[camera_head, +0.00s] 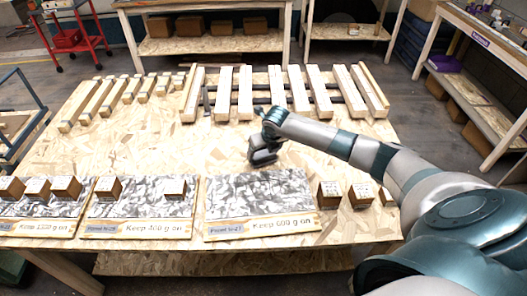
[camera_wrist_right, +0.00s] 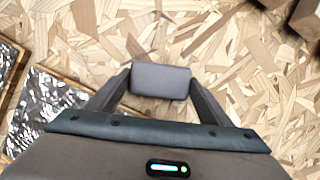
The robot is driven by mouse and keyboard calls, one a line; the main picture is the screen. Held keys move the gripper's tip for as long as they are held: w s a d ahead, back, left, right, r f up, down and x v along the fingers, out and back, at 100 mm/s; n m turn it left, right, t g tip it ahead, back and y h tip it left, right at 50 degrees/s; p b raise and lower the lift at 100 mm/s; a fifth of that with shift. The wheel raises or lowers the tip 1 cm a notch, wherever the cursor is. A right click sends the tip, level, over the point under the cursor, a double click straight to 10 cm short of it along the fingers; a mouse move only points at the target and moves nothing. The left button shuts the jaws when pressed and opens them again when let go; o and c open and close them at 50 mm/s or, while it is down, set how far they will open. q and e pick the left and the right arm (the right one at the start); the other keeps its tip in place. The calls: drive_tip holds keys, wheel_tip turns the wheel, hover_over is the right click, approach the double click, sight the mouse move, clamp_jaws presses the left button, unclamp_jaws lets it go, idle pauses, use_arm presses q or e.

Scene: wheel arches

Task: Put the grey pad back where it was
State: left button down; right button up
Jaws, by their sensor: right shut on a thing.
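My right gripper (camera_head: 262,157) hangs over the wooden table, just behind the right-hand foil-like panel (camera_head: 262,190). In the right wrist view its two fingers (camera_wrist_right: 160,88) are shut on the grey pad (camera_wrist_right: 160,80), a small smooth rounded block. Speckled board shows below and around the pad; I cannot tell how high it is held. In the head view the pad cannot be told apart from the dark gripper. The right-hand panel has a label reading "Keep 600 g on" and a bare top. My left gripper is not in view.
The middle panel (camera_head: 140,208) and left panel (camera_head: 50,207) carry brown blocks. More blocks (camera_head: 329,195) stand right of the bare panel. Wooden bars (camera_head: 245,93) lie across dark rails at the back; smaller bars (camera_head: 100,98) lie back left. The board (camera_head: 150,150) between is clear.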

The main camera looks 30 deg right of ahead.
drive_tip(key=shift+f, duration=0.15)
drive_tip(key=o, duration=1)
drive_tip(key=b+v, duration=0.2)
drive_tip(key=v, duration=1)
drive_tip(key=shift+w, duration=0.1)
